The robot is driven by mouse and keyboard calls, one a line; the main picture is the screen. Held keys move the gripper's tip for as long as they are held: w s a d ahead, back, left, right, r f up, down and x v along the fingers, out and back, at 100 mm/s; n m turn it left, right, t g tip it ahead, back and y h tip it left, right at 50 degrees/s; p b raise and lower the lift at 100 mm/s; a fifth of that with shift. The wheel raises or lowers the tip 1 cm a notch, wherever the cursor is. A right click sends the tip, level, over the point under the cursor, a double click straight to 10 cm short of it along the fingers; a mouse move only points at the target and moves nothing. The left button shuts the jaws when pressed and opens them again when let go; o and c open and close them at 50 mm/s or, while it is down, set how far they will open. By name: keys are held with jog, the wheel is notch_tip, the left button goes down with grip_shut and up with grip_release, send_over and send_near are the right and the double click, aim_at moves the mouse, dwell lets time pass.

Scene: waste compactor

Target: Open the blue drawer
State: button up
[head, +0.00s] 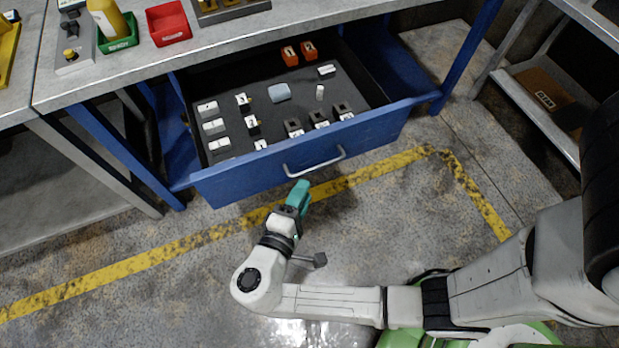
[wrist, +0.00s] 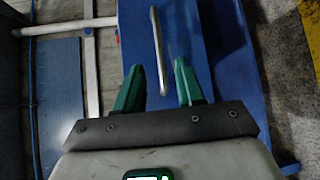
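The blue drawer (head: 235,185) is pulled out from under the grey workbench, and its dark inside shows in the head view. Its front also shows in the wrist view (wrist: 205,40). The metal bar handle (head: 314,163) is on the middle of the front; it also shows in the wrist view (wrist: 157,50). My gripper (head: 303,187) is just in front of the drawer, close below the handle in the head view. In the wrist view its two green fingers (wrist: 158,82) are apart, with nothing between them. The handle lies ahead of the fingertips, apart from them.
On the workbench (head: 240,28) are a red bin (head: 168,24) and a green bin (head: 118,42). A shelf stands at right. Floor before the drawer is clear.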

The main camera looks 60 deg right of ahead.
jog(key=shift+v, duration=1.65)
jog(key=s+d+m+g+y+p, duration=0.1)
jog(key=s+y, duration=0.3)
jog(key=y, duration=0.4)
jog(key=s+d+f+m+y, duration=0.1)
jog(key=s+d+m+y, duration=0.2)
jog(key=y, duration=0.5)
jog(key=shift+s+d+f+g+p, duration=0.25)
jog(key=shift+s+d+g+p, duration=0.15)
jog(key=shift+s+d, duration=0.45)
